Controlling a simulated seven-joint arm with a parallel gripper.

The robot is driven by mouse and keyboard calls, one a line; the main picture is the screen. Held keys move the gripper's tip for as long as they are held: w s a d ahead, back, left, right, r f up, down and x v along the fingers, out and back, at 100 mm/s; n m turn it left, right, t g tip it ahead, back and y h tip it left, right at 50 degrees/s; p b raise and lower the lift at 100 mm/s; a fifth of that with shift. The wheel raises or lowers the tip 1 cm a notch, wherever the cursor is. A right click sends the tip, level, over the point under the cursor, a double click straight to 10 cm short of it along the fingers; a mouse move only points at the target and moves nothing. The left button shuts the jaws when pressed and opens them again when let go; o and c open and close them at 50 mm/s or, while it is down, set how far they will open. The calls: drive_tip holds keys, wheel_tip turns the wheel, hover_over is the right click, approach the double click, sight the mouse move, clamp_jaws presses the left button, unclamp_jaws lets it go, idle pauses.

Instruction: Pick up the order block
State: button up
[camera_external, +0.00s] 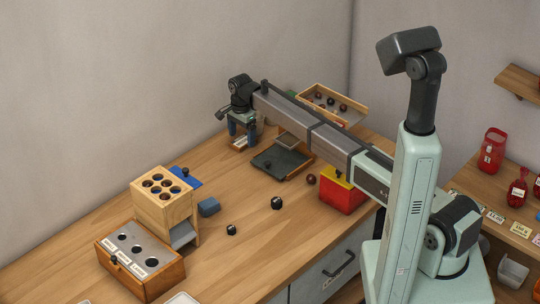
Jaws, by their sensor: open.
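My gripper (242,133) is at the far end of my outstretched arm, pointing down over the back of the wooden table. Its two dark blue fingers are apart. A small wooden block with a pale face (239,143) shows low between and just below the fingertips. It is partly hidden by them, and I cannot tell whether they touch it. It may be the order block, but no writing on it is readable. A blue-grey block (208,207) lies apart, beside the wooden holder at the left.
A dark tray (280,160) lies right of my gripper. A wooden tray of chestnuts (333,105) and a red-and-yellow box (342,195) are farther right. Small dark pieces dot the middle.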

drive_tip(key=shift+f, duration=0.8)
drive_tip(key=c, duration=1.1)
drive_tip(key=shift+c, duration=0.2)
drive_tip(key=shift+r, duration=0.15)
